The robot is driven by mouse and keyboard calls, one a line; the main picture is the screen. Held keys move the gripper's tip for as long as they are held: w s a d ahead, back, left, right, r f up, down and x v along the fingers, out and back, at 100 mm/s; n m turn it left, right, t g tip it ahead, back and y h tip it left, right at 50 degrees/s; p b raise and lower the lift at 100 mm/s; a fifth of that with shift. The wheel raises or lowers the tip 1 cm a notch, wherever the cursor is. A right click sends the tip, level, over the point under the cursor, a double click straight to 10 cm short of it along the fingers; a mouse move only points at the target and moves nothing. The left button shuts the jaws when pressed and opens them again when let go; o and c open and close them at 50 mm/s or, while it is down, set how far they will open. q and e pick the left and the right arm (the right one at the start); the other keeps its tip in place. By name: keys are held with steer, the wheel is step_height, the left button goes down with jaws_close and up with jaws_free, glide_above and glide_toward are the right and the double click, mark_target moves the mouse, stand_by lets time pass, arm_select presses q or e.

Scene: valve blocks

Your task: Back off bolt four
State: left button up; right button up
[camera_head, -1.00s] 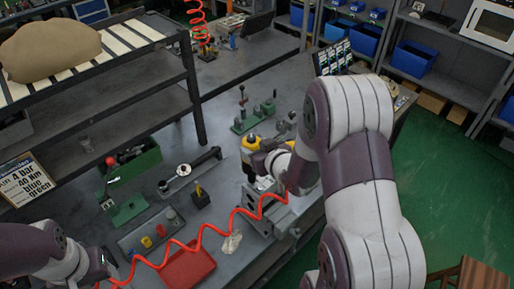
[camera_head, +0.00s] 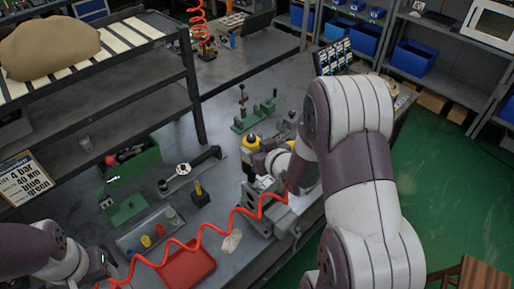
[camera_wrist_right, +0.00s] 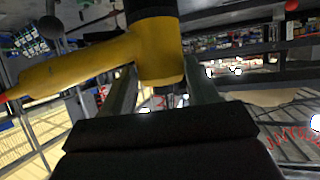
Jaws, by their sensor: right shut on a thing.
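My right gripper (camera_wrist_right: 163,82) is shut on a yellow and black power tool (camera_wrist_right: 158,48), which fills the top of the right wrist view. In the head view the tool (camera_head: 251,143) shows beside my right wrist, above the bench. A grey metal block (camera_head: 264,189) sits just below it near the bench's front edge, partly hidden by my right arm. Its bolts are too small or hidden, so I cannot tell bolt four or whether the tool touches it. My left arm is at the lower left; its gripper (camera_head: 106,261) is only partly visible and unclear.
A red coiled hose (camera_head: 200,232) crosses the front of the bench. A red tray (camera_head: 187,265), a white cloth (camera_head: 231,241), a grey tray with small coloured parts (camera_head: 147,235) and a green fixture (camera_head: 252,114) stand around. A shelf rack (camera_head: 195,95) rises at the left.

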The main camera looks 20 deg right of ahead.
steer(key=shift+w+f+b, duration=0.1)
steer(key=shift+f+b, duration=0.45)
steer(key=shift+b, duration=0.15)
stand_by(1.0)
steer(key=shift+f, duration=0.15)
stand_by(0.6)
steer(key=shift+s+a+f, duration=0.1)
steer(key=shift+s+f, duration=0.05)
steer(key=shift+s, duration=0.25)
stand_by(1.6)
steer(key=shift+w+r+p, duration=0.4)
steer(key=shift+r, duration=0.55)
step_height(320, 180, up, 6)
steer(key=p, duration=0.5)
